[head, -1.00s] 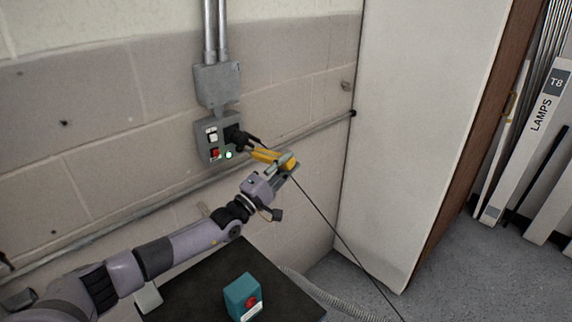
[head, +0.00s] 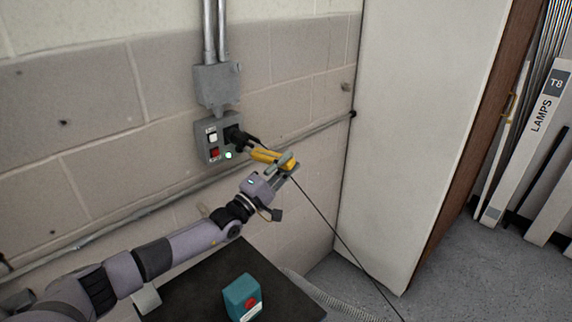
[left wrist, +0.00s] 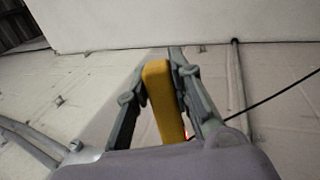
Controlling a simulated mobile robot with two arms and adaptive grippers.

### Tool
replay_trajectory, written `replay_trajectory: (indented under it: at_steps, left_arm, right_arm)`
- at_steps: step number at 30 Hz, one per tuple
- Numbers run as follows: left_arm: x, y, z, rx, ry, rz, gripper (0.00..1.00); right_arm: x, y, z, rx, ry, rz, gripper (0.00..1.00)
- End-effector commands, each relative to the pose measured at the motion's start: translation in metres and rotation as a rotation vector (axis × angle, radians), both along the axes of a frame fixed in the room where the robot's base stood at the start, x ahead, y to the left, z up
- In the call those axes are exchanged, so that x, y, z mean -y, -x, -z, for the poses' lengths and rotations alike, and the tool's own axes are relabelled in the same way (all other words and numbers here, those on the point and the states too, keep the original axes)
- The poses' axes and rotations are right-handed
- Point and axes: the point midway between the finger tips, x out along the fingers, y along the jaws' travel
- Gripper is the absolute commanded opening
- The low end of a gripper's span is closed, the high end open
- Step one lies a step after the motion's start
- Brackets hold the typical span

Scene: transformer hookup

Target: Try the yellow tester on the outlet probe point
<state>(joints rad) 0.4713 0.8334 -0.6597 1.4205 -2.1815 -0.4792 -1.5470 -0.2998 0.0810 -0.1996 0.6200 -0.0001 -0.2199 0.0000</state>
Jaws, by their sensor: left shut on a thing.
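The yellow tester (head: 264,155) is held by my left gripper (head: 284,166), which is shut on it in front of the wall. It also shows between the fingers in the left wrist view (left wrist: 162,98). The tester's far end points left toward the grey outlet box (head: 216,140), close to a black plug (head: 238,136) in the box. I cannot tell whether its tip touches the outlet's probe point; that spot is too small to make out. The box has a white switch, a red switch and a lit green lamp (head: 228,155). My right gripper is not in view.
A teal box with a red button (head: 243,297) stands on a black tabletop (head: 205,285) below. A black cable (head: 345,243) runs down to the right. A tall white cabinet (head: 415,120) stands to the right of the outlet. Conduit (head: 130,215) runs along the wall.

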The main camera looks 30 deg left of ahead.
Motion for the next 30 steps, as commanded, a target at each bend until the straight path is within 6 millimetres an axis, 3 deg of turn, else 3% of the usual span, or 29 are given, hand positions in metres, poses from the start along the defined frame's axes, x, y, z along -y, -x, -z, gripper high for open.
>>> replay_trajectory:
  at_steps: [8, 30]
  left_arm:
    - [0.003, 0.001, -0.002, 0.002, 0.001, -0.001, 0.00]
    - [0.059, 0.021, -0.002, 0.000, 0.002, 0.001, 0.00]
  right_arm:
    - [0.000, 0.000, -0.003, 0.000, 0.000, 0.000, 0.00]
    - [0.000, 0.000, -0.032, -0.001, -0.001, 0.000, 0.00]
